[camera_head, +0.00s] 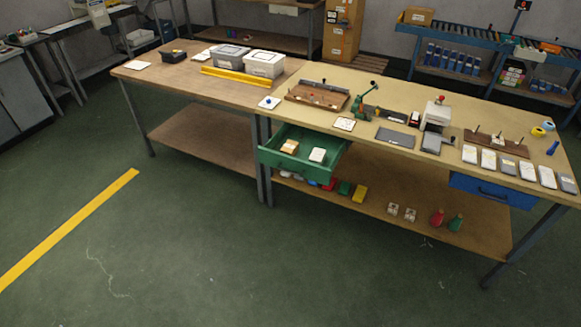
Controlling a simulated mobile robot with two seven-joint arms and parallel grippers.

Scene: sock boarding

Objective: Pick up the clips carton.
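A green drawer (273,158) stands open at the front of the long workbench. In it lie a small brown-orange carton (289,147) with a pale label at the left and a small white carton (318,155) at the right, apart from each other. Their print is too small to read, so I cannot tell which one is the clips carton. Neither of my grippers is in view.
A blue drawer (492,190) sits under the right end. The green floor in front is clear.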

